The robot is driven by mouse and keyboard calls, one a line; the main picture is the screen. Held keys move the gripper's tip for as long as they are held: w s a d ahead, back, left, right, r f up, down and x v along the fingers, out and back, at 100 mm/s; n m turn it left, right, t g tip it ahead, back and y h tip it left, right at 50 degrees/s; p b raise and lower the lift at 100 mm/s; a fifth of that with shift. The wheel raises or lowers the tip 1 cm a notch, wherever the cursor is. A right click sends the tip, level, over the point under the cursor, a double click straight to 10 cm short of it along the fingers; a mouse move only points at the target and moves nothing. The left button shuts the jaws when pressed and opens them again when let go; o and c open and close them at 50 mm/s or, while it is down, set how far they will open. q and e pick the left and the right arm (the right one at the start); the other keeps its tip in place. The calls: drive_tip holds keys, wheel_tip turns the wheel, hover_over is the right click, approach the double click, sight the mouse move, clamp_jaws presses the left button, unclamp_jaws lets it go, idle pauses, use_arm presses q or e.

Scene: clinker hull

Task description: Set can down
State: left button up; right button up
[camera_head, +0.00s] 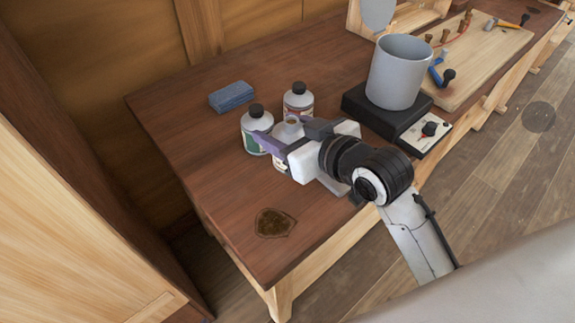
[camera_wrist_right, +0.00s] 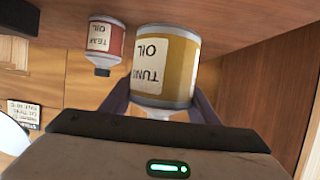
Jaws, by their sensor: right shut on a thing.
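My right gripper (camera_head: 276,133) is shut on a tung oil can (camera_head: 281,157) near the middle of the table. In the right wrist view, the can (camera_wrist_right: 166,68) shows upside down with a yellow-brown label, between my two purple fingers. In the head view its uncapped top faces up and it looks upright. I cannot tell whether its base touches the table. A black-capped bottle (camera_head: 255,134) with a green label stands just left of it. Another black-capped bottle (camera_head: 298,101) stands just behind; a red-labelled teak oil bottle (camera_wrist_right: 101,44) shows in the wrist view. My left gripper is not in view.
The brown wooden table (camera_head: 220,175) is clear at the left and front, apart from a dark stain (camera_head: 273,223). A blue block (camera_head: 231,96) lies behind the bottles. A grey pot (camera_head: 399,72) stands on a black hotplate (camera_head: 372,112) at right, near a tool board (camera_head: 481,61).

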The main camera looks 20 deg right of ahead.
wheel_tip(320, 180, up, 5)
drive_tip(key=w+a+m+h, duration=0.2)
drive_tip(key=h, duration=0.1)
drive_tip(key=shift+m+t, duration=0.3)
drive_tip(key=f+b, duration=0.1)
drive_tip(key=f, duration=0.4)
drive_tip(key=f+b, duration=0.1)
drive_tip(key=f, duration=0.4)
drive_tip(key=shift+d, duration=0.2)
drive_tip(key=o, duration=1.3)
drive_tip(key=shift+f, duration=0.1)
